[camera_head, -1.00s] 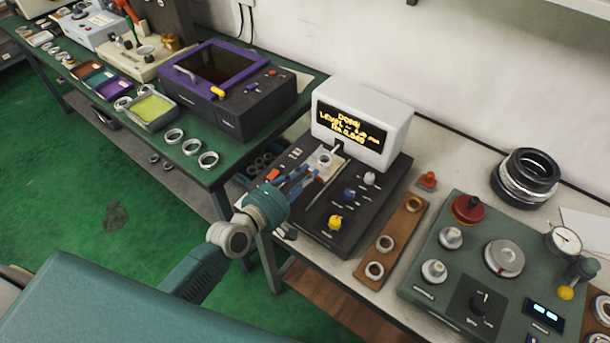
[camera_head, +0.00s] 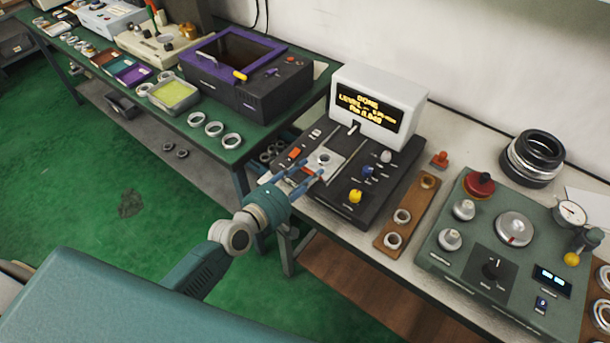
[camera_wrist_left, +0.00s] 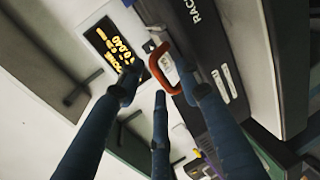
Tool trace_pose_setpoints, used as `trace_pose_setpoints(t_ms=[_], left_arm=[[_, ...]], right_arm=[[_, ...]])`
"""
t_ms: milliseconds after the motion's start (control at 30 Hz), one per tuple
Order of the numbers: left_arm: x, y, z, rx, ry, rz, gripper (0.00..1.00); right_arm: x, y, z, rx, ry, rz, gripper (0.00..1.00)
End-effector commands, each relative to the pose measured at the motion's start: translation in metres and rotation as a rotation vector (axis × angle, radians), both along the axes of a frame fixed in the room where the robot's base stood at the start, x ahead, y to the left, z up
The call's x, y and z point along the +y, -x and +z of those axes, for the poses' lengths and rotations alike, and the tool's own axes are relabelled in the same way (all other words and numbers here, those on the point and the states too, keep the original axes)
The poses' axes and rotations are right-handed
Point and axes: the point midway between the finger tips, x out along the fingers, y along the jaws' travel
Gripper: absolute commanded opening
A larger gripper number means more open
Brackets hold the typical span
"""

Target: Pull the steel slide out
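The steel slide (camera_head: 309,171) is a pale plate sticking out of the front of the dark gauge (camera_head: 335,208) with the white display head. A steel ring (camera_head: 323,158) sits on it. My left gripper (camera_head: 300,180) is at the slide's outer end. In the left wrist view an orange loop handle (camera_wrist_left: 154,66) stands between the fingers (camera_wrist_left: 158,85). The slide moves along with the gripper, so it appears shut on the handle, though finger contact is hard to see. My right gripper is not in view.
The lit display (camera_head: 368,108) stands behind the slide. A brown tray (camera_head: 384,240) with rings and a green instrument (camera_head: 455,255) lie to the right. A purple-framed machine (camera_head: 250,80) stands on the left bench. A gap with green floor separates the benches.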

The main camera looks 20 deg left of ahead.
Motion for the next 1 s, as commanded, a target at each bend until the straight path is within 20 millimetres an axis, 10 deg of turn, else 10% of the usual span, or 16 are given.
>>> trace_pose_setpoints(t_ms=[133, 1000], left_arm=[[0.0, 0.0, 0.0, -0.001, 0.0, 0.001, 0.35], [0.038, 0.104, 0.024, 0.006, -0.002, 0.0, 0.35]], right_arm=[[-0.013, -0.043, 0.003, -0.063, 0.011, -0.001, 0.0], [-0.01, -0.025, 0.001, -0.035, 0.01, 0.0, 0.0]])
